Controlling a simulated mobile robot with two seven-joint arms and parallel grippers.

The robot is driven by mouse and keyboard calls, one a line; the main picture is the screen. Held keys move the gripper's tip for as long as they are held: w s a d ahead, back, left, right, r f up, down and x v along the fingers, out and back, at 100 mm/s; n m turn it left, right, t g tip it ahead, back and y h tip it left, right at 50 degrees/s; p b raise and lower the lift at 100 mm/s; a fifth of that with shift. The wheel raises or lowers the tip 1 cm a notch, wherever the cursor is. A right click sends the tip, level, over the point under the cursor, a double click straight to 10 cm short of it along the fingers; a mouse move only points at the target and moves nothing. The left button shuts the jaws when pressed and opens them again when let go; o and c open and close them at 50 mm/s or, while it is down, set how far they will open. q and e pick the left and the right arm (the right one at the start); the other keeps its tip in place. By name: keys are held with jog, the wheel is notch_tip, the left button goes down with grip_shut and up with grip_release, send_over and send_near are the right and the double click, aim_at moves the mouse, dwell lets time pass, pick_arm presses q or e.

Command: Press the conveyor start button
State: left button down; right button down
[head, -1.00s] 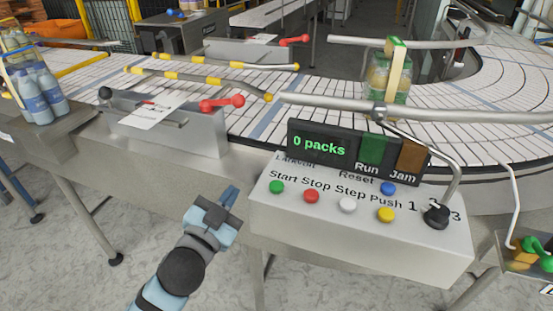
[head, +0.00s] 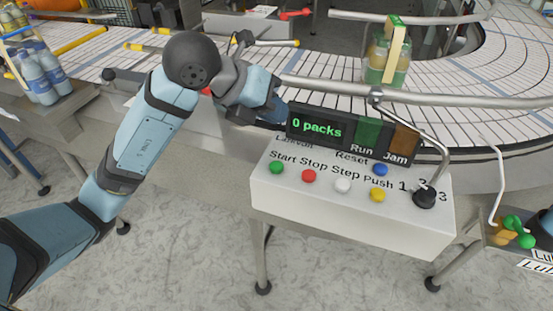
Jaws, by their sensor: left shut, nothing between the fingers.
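The control box (head: 350,214) is a pale sloped panel in front of the conveyor. Its green button (head: 277,167), under the word "Start", is at the left end of the row and uncovered. A red button (head: 309,176) labelled Stop is to its right. My left gripper (head: 276,116) is shut and empty. It is above and behind the green button in the picture, by the left end of the display, and apart from the button. Whether it touches the display I cannot tell. My right gripper is not in view.
The display (head: 317,127) reads "0 packs". White (head: 342,186), yellow (head: 377,195) and blue (head: 380,170) buttons and a black knob (head: 425,197) share the panel. A pack of bottles (head: 382,62) is on the conveyor (head: 450,90). A metal rail runs behind the display.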

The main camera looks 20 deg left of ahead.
aim_at(274, 163)
pick_arm(q)
jog(key=shift+a, duration=0.1)
jog(key=shift+f, duration=0.15)
notch_tip(274, 163, down, 8)
jog(key=b, duration=0.6)
jog(key=shift+f, duration=0.3)
dwell(1.7)
jog(key=shift+f+b, duration=0.45)
jog(key=shift+b, duration=0.15)
